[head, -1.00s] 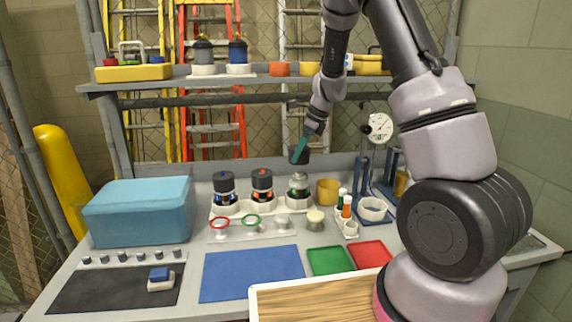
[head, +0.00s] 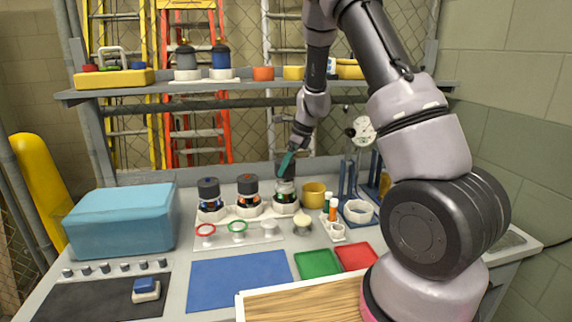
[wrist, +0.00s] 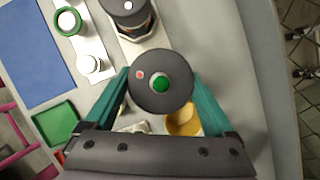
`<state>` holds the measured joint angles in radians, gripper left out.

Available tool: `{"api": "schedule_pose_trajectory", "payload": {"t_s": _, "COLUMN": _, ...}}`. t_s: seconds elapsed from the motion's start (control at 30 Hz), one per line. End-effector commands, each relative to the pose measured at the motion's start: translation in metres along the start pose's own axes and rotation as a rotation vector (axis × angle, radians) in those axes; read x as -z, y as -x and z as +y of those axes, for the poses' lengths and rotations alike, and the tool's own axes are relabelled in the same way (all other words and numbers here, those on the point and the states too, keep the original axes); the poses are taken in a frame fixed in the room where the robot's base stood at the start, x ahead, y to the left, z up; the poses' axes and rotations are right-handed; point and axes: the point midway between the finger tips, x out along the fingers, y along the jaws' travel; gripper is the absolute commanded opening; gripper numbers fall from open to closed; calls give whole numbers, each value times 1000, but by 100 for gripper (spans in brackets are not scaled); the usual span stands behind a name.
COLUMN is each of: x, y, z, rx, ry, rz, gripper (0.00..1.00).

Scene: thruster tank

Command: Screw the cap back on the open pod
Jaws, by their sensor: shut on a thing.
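My gripper (wrist: 160,88) is shut on the dark round cap (wrist: 148,97), which has a green centre and a small red dot; a teal finger presses each side. In the head view the cap (head: 286,170) sits level, directly over the open pod (head: 285,191), the rightmost of three in the white rack (head: 245,222). It appears to touch the pod's top; I cannot tell whether the threads are engaged. The cap hides the pod in the wrist view. Two capped pods stand to the left, one with a blue mark (head: 210,195), one with an orange mark (head: 248,192).
A yellow cup (head: 314,194) and a small stand with vials (head: 332,215) are close on the right. Blue stands (head: 348,180) rise beyond them. The shelf (head: 240,88) is above and behind. The blue mat (head: 238,278) in front is clear.

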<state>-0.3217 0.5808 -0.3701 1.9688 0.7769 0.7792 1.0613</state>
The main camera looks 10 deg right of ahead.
Motion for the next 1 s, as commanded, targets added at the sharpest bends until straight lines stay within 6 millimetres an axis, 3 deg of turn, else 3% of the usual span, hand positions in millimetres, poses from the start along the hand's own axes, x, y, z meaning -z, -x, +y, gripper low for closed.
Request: {"api": "schedule_pose_trajectory", "payload": {"t_s": 1.0, "x": 4, "y": -9, "z": 0, "rx": -1, "ry": -2, "rz": 0, "gripper": 34}}
